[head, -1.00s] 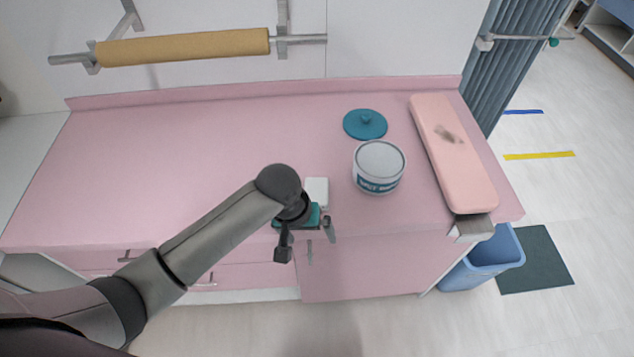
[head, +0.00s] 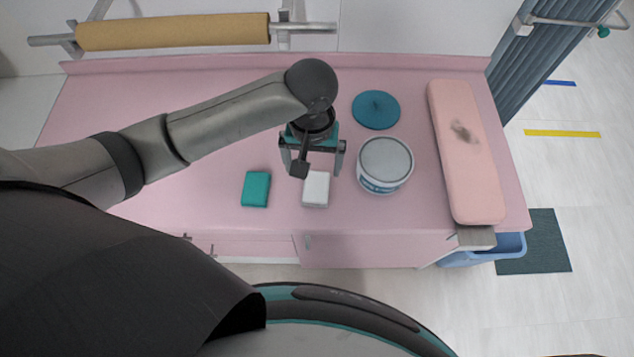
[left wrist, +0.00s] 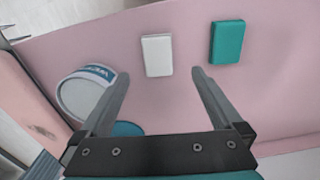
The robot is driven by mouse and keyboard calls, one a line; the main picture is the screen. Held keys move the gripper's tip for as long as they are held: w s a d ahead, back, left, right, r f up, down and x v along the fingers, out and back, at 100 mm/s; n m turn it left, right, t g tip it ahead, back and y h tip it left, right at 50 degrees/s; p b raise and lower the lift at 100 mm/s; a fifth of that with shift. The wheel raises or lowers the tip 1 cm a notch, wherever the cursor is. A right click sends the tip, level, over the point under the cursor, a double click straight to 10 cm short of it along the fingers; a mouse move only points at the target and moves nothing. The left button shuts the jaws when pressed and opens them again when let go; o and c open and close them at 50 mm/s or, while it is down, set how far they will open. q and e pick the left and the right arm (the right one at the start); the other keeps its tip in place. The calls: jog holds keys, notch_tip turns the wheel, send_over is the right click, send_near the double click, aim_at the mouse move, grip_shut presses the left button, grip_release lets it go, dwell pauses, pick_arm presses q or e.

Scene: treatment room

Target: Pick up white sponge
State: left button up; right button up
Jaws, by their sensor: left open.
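The white sponge (head: 316,189) lies flat on the pink counter, between a teal sponge and a white tub. It also shows in the left wrist view (left wrist: 157,55), just beyond my fingertips and roughly between their lines. My left gripper (head: 313,172) is open and empty, above the counter at the far side of the white sponge; its fingers (left wrist: 160,75) show spread apart in the left wrist view. My right gripper is in neither view.
The teal sponge (head: 256,189) lies left of the white one. The white tub (head: 385,165) stands close on the right, with a teal lid (head: 376,110) behind it. A stained pink pad (head: 466,150) lies at the counter's right end. The counter's left part (head: 190,200) is clear.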

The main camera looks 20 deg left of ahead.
aim_at(316, 187)
pick_arm(q)
jog(key=f, duration=0.3)
jog(key=f+b, duration=0.1)
jog(key=f, duration=0.6)
jog(key=shift+w+d+f, duration=0.2)
jog(key=shift+w, duration=0.15)
jog(key=c, duration=1.3)
